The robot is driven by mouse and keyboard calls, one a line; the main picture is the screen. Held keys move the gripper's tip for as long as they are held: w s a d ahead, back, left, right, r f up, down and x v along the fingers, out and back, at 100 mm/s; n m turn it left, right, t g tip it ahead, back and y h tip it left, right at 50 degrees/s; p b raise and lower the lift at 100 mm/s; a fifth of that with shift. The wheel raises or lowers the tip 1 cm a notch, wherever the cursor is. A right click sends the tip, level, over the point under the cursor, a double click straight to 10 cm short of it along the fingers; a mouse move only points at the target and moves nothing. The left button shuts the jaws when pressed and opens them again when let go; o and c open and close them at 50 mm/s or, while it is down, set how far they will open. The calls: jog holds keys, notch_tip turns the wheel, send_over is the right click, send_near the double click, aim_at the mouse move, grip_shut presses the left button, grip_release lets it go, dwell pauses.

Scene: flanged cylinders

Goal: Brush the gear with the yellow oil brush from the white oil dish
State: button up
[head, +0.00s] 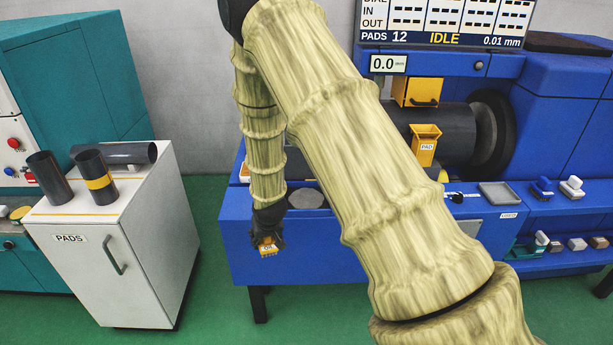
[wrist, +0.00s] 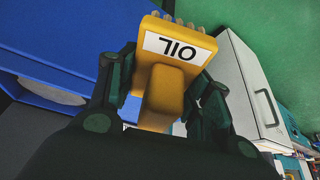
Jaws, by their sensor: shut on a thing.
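My gripper (head: 267,238) hangs in front of the blue bench near its left end, above the green floor. It is shut on the yellow oil brush (head: 268,248), gripping it by its block-shaped handle. In the wrist view the brush (wrist: 178,50) has a white OIL label and pale bristles pointing away from the gripper. No gear can be made out; my arm covers much of the bench. I cannot tell whether a pale curved shape (wrist: 48,92) in the wrist view is the white oil dish.
A blue bench (head: 300,255) carries a grey disc (head: 305,198), a dark cylinder (head: 447,132), a yellow PAD holder (head: 425,150) and a grey tray (head: 499,194). A white PADS cabinet (head: 150,265) with dark cylinders stands left. Green floor lies open between cabinet and bench.

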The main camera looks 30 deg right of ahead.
jog(key=w+d+r+m+h+p, duration=0.1)
jog(key=w+d+r, duration=0.2)
jog(key=d, duration=0.4)
jog(key=w+d+r+m, duration=0.1)
jog(key=w+d+r, duration=0.1)
jog(key=w+d, duration=0.35)
jog(key=w+d+r+m+h+p, duration=0.1)
jog(key=w+d+r, duration=0.15)
jog(key=d, duration=0.65)
jog(key=shift+s+d+f+b, duration=0.15)
jog(key=shift+f+b, duration=0.6)
jog(key=shift+f, duration=0.75)
jog(key=shift+s+f+b, duration=0.25)
jog(key=shift+f+b, duration=0.5)
jog(key=shift+f, duration=0.7)
jog(key=shift+s+f+b, duration=0.25)
jog(key=shift+f+b, duration=0.15)
jog(key=shift+f, duration=0.3)
jog(key=shift+w, duration=0.1)
jog(key=shift+w+d+r, duration=0.1)
jog(key=shift+w+d, duration=0.2)
jog(key=shift+w, duration=0.25)
jog(key=shift+w+d, duration=0.3)
jog(key=shift+w, duration=0.25)
jog(key=shift+w+d, duration=0.1)
jog(key=shift+w+d, duration=0.6)
jog(key=shift+w, duration=0.35)
